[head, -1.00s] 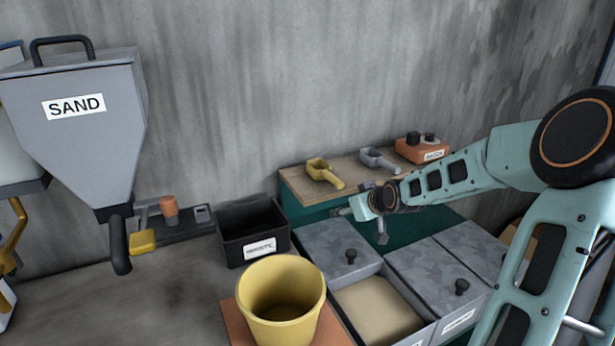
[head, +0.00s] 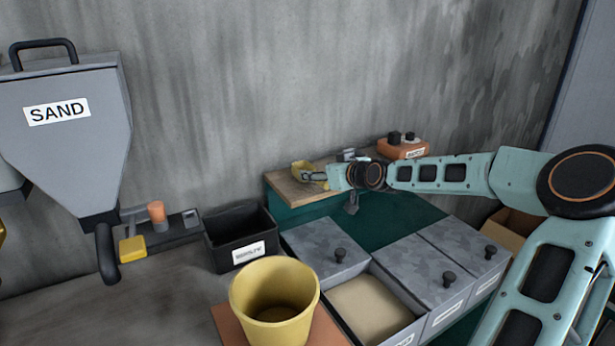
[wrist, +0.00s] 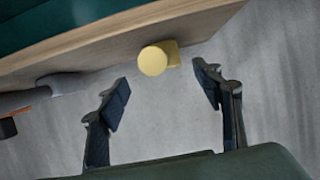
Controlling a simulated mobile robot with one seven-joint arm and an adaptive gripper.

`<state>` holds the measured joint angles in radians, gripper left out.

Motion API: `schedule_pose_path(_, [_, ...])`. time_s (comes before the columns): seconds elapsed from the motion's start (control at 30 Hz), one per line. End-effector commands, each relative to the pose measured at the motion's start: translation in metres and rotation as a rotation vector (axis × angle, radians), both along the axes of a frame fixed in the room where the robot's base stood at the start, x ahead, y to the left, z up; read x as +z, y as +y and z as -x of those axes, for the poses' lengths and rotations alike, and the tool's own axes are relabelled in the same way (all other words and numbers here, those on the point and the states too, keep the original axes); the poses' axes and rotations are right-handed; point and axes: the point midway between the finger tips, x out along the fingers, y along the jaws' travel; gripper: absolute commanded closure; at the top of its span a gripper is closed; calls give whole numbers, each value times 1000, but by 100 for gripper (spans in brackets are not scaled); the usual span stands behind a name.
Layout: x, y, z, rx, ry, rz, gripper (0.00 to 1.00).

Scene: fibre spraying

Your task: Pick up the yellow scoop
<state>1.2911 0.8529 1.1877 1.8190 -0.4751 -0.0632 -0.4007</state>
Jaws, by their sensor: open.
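The yellow scoop (head: 299,168) lies on the wooden shelf top (head: 288,188), partly hidden behind my gripper (head: 318,177). In the wrist view the scoop (wrist: 154,61) shows its round handle end toward me, between and beyond the two fingertips. My gripper (wrist: 160,80) is open and empty, with a finger on either side of the scoop's handle line. I cannot tell from these views whether a finger touches the scoop.
A grey scoop (head: 347,155) is mostly hidden behind my arm; its handle shows in the wrist view (wrist: 25,98). An orange box (head: 403,151) stands farther right. Grey lidded bins (head: 325,245) and a yellow bucket (head: 262,312) stand in front. The wall is close behind the shelf.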

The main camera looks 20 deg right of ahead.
Motion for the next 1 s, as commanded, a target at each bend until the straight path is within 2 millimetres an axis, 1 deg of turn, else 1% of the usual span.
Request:
schedule_pose_path(0.1, [-3, 2, -8, 0, 0, 1, 40])
schedule_pose_path(0.33, [-7, 6, -17, 1, 1, 1, 40])
schedule_pose_path(0.53, [-14, 14, -39, 2, 2, 1, 40])
schedule_pose_path(0.7, [-21, 15, -54, 1, 1, 1, 40])
schedule_pose_path(1.0, [-23, 15, -57, -1, 1, 1, 40])
